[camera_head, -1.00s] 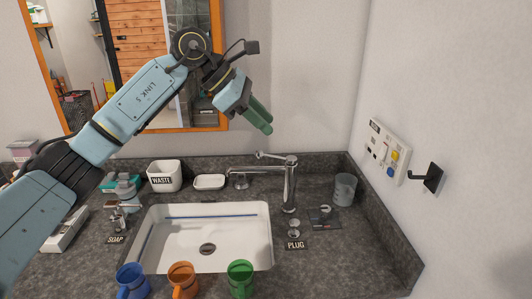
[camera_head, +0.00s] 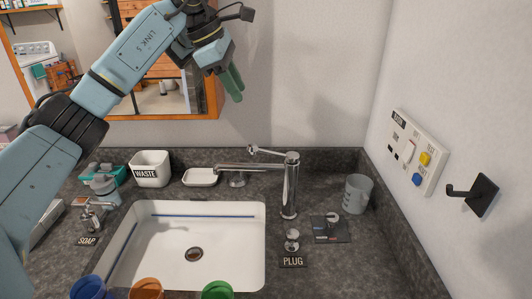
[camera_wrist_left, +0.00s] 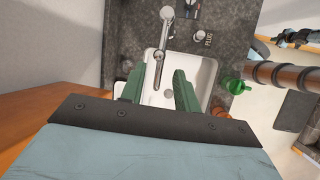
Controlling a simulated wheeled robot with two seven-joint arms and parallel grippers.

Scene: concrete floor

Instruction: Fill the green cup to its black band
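The green cup (camera_head: 217,290) stands at the front edge of the counter, cut off by the bottom of the head view. It also shows in the left wrist view (camera_wrist_left: 236,87). Its black band and any contents cannot be made out. My left gripper (camera_head: 234,84) is high above the back of the counter, in front of the mirror. Its green fingers are apart and empty in the left wrist view (camera_wrist_left: 160,92). My right gripper is not seen.
Blue (camera_head: 88,288) and orange (camera_head: 146,290) cups stand left of the green one. A soap dispenser (camera_head: 92,215), waste bin (camera_head: 150,170), white dish (camera_head: 200,177), plug knob (camera_head: 292,240) and grey mug (camera_head: 357,194) surround the sink. A hook (camera_head: 473,193) juts from the right wall.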

